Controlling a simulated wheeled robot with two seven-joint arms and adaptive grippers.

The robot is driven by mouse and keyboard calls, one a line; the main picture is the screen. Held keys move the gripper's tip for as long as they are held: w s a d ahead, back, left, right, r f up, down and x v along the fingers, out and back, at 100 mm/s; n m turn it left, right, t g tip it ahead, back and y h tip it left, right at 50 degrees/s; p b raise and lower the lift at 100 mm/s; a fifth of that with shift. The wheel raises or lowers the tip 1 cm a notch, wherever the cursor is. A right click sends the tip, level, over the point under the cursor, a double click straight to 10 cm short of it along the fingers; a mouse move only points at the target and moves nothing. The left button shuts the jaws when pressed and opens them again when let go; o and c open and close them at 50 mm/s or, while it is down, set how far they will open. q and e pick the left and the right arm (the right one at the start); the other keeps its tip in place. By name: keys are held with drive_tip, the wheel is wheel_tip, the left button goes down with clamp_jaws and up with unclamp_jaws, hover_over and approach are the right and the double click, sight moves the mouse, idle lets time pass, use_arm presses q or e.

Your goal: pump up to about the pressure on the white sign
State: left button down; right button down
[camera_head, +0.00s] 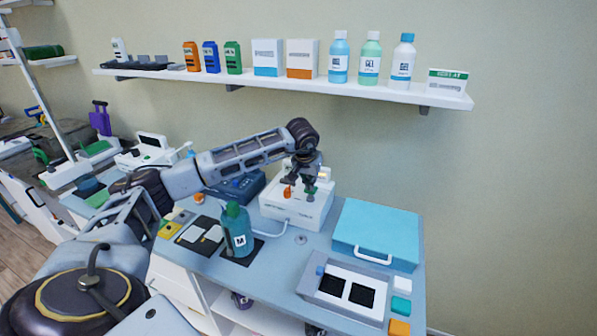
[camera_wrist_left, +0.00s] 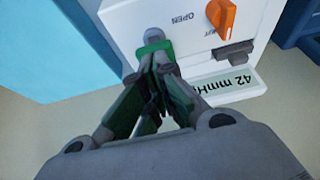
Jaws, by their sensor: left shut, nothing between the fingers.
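A white unit (camera_head: 283,212) stands on the blue-grey bench below the shelf. In the left wrist view its white casing (camera_wrist_left: 190,15) carries an orange knob (camera_wrist_left: 222,17) near the word OPEN, a green part (camera_wrist_left: 155,47) and a dark grey part (camera_wrist_left: 235,54). A white sign (camera_wrist_left: 235,84) beside it reads 42 mmH, its end cut off. My left gripper (camera_head: 303,190) is over the unit; in the wrist view its closed fingertips (camera_wrist_left: 160,62) are at the green part, touching or just above it, with nothing between them. No pressure reading can be made out. My right gripper is out of view.
A green bottle (camera_head: 237,231) stands left of the unit. A light blue case (camera_head: 378,232) lies to its right, with a tray of black pads (camera_head: 318,285) in front. A loaded wall shelf (camera_head: 300,82) hangs above and behind my arm.

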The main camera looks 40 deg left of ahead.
use_arm(q)
drive_tip(key=shift+r+p, duration=0.3)
drive_tip(key=shift+r, duration=0.35)
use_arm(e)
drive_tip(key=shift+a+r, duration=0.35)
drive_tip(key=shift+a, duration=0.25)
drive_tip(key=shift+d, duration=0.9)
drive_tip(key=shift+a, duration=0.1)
use_arm(q)
drive_tip(key=shift+f, duration=0.4)
drive_tip(key=shift+b, duration=0.3)
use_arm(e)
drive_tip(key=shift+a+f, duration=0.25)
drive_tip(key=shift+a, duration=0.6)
